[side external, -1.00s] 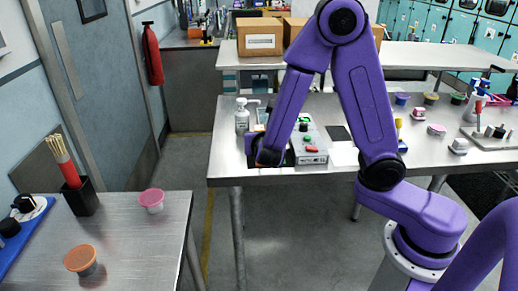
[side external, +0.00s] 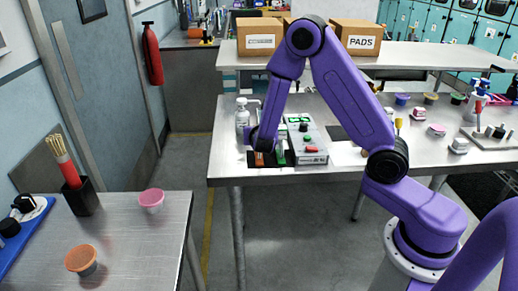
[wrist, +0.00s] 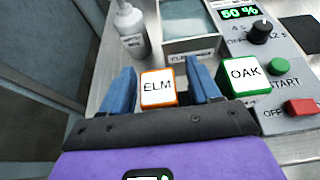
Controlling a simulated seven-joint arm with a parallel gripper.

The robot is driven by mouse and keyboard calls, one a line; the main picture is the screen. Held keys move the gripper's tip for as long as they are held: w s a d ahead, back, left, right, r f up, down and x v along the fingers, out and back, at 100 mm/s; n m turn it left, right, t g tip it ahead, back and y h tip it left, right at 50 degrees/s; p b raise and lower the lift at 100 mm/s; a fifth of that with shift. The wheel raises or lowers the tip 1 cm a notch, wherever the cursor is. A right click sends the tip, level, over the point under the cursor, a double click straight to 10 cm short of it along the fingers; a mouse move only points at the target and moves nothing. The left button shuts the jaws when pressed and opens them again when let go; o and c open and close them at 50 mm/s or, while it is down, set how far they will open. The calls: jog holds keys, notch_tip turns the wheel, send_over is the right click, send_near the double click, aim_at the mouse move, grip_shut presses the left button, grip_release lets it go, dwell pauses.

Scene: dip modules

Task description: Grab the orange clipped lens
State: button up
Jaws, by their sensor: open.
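An orange-edged block with a white top marked ELM (wrist: 158,87) stands between the two blue fingers of my gripper (wrist: 162,92) in the wrist view. The fingers are apart, one on each side of it; whether they touch it I cannot tell. Its lower part is hidden by the gripper body. In the side external view the orange block (side external: 259,159) shows small below my gripper. No clip or lens shape can be made out on it.
A green block marked OAK (wrist: 243,76) stands close to the right finger. Beyond it is a grey control box (side external: 306,146) with knob and buttons. A white bottle (wrist: 131,28) stands behind the left finger. An orange-topped cup (side external: 81,259) sits on the near table.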

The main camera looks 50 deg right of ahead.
jog(key=shift+w+d, duration=0.1)
jog(key=shift+d, duration=0.05)
grip_shut()
jog(key=shift+r, duration=0.1)
